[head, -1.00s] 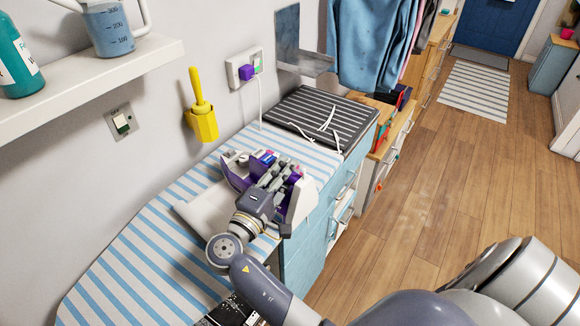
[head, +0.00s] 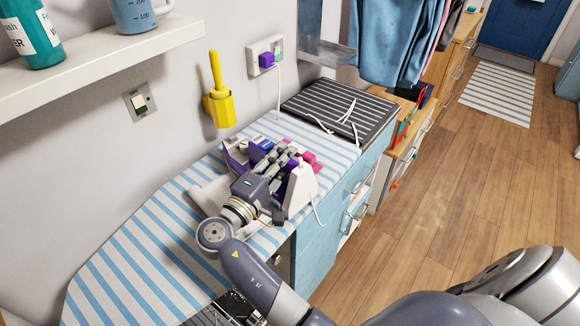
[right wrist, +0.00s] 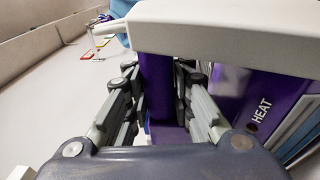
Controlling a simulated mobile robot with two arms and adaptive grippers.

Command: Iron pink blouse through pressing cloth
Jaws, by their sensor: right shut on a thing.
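A purple and white appliance, which looks like the iron (head: 300,192), is on the blue-and-white striped ironing board (head: 135,245). My right gripper (head: 278,160) is shut on a purple part of it; in the right wrist view that part (right wrist: 158,85) stands between the fingers, below a white bar. The word HEAT shows on its purple side. A white cloth (head: 208,194), which looks like the pressing cloth, lies flat on the board, partly hidden by the appliance and my arm. A small pink patch (head: 308,157) shows beside the gripper; I cannot tell whether it is the blouse. My left gripper is out of view.
A dark ribbed rest (head: 335,108) with a white cord lies at the board's far end. A yellow holder (head: 219,104) and a socket (head: 265,56) are on the wall. A shelf (head: 90,60) overhangs the near left. Blue clothes (head: 385,40) hang beyond. Floor at right is clear.

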